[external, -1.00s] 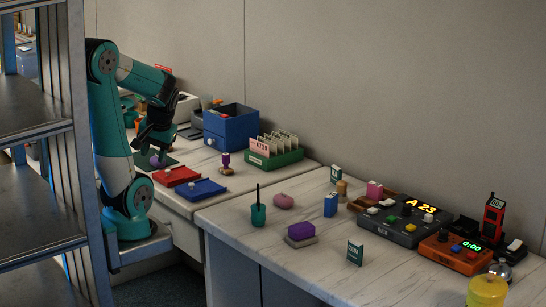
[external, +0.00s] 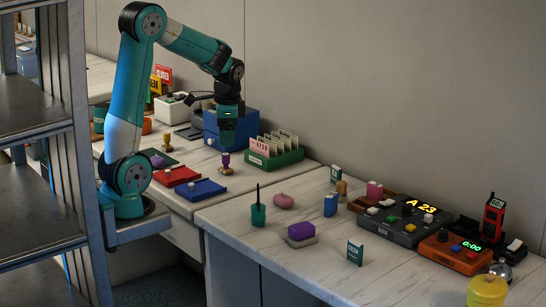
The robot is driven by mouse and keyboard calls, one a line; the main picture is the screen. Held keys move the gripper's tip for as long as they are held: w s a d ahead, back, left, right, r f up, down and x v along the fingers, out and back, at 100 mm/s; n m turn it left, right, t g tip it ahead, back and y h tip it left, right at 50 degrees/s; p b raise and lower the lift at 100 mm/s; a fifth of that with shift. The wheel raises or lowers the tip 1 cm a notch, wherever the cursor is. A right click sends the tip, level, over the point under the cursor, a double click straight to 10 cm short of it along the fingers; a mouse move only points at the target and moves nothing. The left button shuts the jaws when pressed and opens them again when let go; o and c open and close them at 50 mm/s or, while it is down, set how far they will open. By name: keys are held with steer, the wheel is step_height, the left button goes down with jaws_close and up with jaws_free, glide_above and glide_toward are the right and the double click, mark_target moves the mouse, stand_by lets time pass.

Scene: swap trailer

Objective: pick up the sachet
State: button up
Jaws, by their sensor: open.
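I cannot tell for sure which thing is the sachet. A small dark green packet with white print (external: 355,252) stands upright near the front of the right-hand counter. What lies inside the box is hidden.
A green card holder (external: 290,158) stands right of the blue box. A green pot with a stick (external: 258,214), a purple block (external: 301,231) and button consoles (external: 402,228) stand on the right counter.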

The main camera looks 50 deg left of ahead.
steer(key=w+d+m+h+p, duration=0.2)
steer(key=w+d+m+p, duration=0.1)
steer(key=w+d+m, duration=0.75)
steer(key=m, duration=0.1)
glide_above(282, 195)
steer(key=shift+g, duration=0.3)
steer(key=f, duration=1.1)
steer(key=shift+d+f, duration=0.25)
steer(key=shift+f, duration=0.05)
steer(key=shift+a+f, duration=0.15)
steer(key=shift+f, duration=1.3)
steer(key=shift+a+f, duration=0.15)
steer(key=shift+f, duration=1.25)
steer(key=c, duration=1)
